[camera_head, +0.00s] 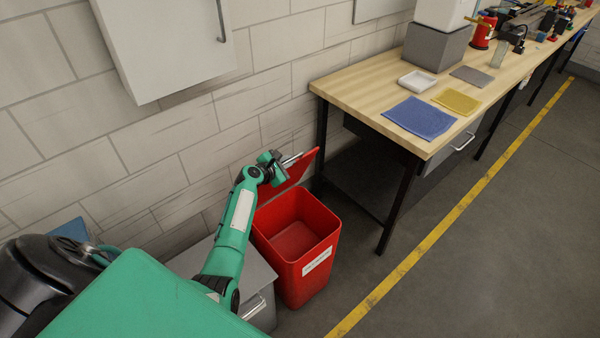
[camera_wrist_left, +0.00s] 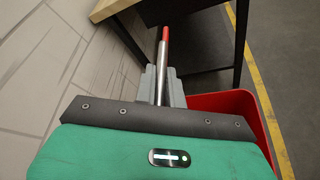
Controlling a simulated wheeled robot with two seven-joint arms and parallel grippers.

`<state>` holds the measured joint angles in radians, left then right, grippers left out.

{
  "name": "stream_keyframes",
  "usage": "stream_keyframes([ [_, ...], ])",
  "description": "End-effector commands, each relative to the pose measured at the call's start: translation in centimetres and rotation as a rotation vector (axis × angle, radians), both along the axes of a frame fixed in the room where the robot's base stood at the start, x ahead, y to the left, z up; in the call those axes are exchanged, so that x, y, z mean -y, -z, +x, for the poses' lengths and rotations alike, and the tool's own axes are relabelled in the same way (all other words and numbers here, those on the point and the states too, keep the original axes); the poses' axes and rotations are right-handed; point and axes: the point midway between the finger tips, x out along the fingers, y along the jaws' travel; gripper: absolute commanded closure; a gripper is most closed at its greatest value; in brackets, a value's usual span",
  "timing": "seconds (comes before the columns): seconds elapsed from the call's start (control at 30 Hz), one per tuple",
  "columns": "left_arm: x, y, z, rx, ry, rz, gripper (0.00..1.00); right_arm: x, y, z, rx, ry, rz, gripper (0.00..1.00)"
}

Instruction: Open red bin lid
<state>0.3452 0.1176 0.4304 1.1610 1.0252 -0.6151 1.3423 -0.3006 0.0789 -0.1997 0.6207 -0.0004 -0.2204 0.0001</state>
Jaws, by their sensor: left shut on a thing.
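The red bin (camera_head: 296,240) stands on the floor beside the bench, with a white label on its front. Its top is open and the visible inside looks empty. The red lid (camera_head: 303,169) is raised and tilted up at the back of the bin, towards the wall. My left gripper (camera_head: 288,161) is at the lid's upper part. In the left wrist view, its grey fingers (camera_wrist_left: 162,85) are shut on a silver bar (camera_wrist_left: 161,72) with a red end, apparently part of the lid. The bin's rim (camera_wrist_left: 232,98) shows at the right. My right gripper is not in view.
A wooden workbench (camera_head: 365,82) with dark legs stands right of the bin, close to the lid. A grey cabinet (camera_head: 262,280) stands left of the bin. The brick wall (camera_head: 160,150) is close behind. Open floor lies in front, with a yellow line (camera_head: 440,225).

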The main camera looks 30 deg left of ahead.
Motion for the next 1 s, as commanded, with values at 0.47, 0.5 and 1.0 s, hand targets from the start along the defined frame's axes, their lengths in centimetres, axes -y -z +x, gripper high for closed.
stream_keyframes([
  [0.47, -11.4, -2.3, 4.2, -0.112, -0.002, -0.323, 1.0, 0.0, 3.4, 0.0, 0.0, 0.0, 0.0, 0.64],
  [0.5, -12.0, -2.3, 4.4, -0.119, -0.002, -0.343, 1.0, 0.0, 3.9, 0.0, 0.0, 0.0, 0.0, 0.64],
  [1.0, -16.5, -2.3, 6.0, -0.131, 0.0, -0.363, 1.0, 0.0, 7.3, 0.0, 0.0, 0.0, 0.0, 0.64],
])
